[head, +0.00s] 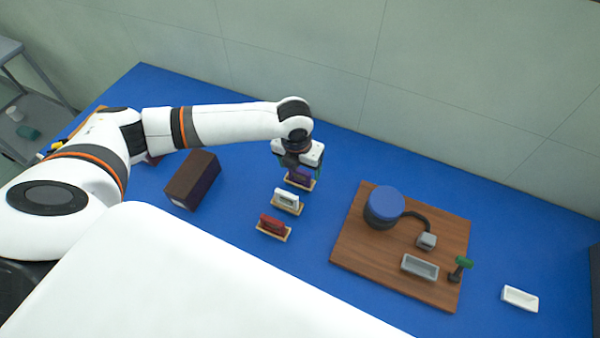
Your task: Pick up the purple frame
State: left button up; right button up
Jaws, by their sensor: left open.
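The purple frame (299,177) stands on a small tan holder (309,187) on the blue bench, the farthest of three in a row. My left gripper (298,166) reaches in from the left and points down over the purple frame. It is open, with its fingers at or just above the frame and partly hiding it. I cannot tell whether the fingers touch it. My right gripper is not in view.
A white frame (287,197) and a red frame (272,224) stand on holders nearer me. A dark brown box (193,180) lies to the left. A wooden board (364,255) with a blue-topped device (385,203) is to the right. A white tray (520,298) lies far right.

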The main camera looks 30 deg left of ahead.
aim_at(300, 177)
pick_arm(q)
jog(key=shift+w+f, duration=0.1)
jog(key=shift+f, duration=1.2)
jog(key=c, duration=1.1)
jog(key=shift+o, duration=0.2)
jog(key=shift+r, duration=0.1)
